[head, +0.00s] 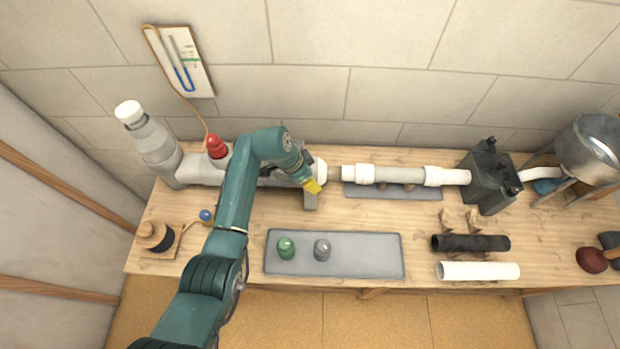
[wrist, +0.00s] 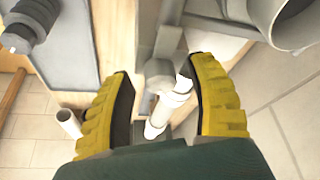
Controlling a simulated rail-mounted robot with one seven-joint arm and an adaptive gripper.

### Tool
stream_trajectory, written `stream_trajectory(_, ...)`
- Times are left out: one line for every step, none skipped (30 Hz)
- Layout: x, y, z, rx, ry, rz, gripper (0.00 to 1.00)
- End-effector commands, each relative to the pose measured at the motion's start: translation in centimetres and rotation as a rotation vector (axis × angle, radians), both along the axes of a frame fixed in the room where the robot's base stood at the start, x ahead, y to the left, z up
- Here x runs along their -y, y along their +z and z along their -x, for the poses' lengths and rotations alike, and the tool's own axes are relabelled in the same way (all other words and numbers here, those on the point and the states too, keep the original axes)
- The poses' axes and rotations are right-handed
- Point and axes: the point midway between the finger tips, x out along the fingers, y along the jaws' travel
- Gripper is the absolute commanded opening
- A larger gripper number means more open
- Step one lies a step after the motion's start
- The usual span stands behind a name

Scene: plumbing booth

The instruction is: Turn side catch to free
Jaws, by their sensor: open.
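My gripper (head: 313,187) is at the left part of the pipe run, beside a white pipe end (head: 320,168) and above a grey block (head: 310,201). In the wrist view its two yellow fingers (wrist: 165,105) are spread apart with a gap between them. A grey rounded part (wrist: 158,74) on a grey bar shows beyond the gap, next to a white fitting (wrist: 168,108). I cannot tell for sure which part is the side catch, or its position. In the head view my arm and gripper hide this area. I see no finger touching the grey part.
A white-ended pipe (head: 400,174) runs right to a dark box (head: 488,176). A grey mat (head: 365,256) holds a green cap (head: 286,248) and a grey cap (head: 322,249). Black and white loose pipes lie at right.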

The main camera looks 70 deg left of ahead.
Motion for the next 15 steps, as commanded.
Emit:
stream_trajectory(-0.03,-0.06,-0.08,0.0,-0.001,-0.001,0.58)
stream_trajectory(-0.03,-0.08,-0.09,0.0,-0.001,-0.001,0.58)
stream_trajectory(-0.03,-0.08,-0.09,0.0,-0.001,-0.001,0.58)
stream_trajectory(-0.03,-0.08,-0.09,0.0,-0.001,-0.001,0.58)
stream_trajectory(-0.03,-0.07,-0.08,0.0,-0.001,-0.001,0.58)
stream_trajectory(-0.03,-0.08,-0.07,0.0,-0.001,-0.001,0.58)
stream_trajectory(-0.03,-0.08,-0.07,0.0,-0.001,-0.001,0.58)
stream_trajectory(-0.03,-0.08,-0.06,0.0,0.0,-0.001,0.55)
stream_trajectory(-0.03,-0.07,-0.06,0.0,0.0,-0.001,0.48)
stream_trajectory(-0.03,-0.07,-0.06,0.0,0.0,-0.001,0.42)
stream_trajectory(-0.03,-0.07,-0.06,0.0,0.0,-0.001,0.36)
stream_trajectory(-0.03,-0.08,-0.05,0.0,0.0,-0.001,0.28)
stream_trajectory(-0.03,-0.08,-0.05,0.0,0.0,-0.001,0.23)
stream_trajectory(-0.03,-0.07,-0.05,0.0,0.0,-0.001,0.17)
stream_trajectory(-0.03,-0.07,-0.05,0.0,0.0,-0.001,0.09)
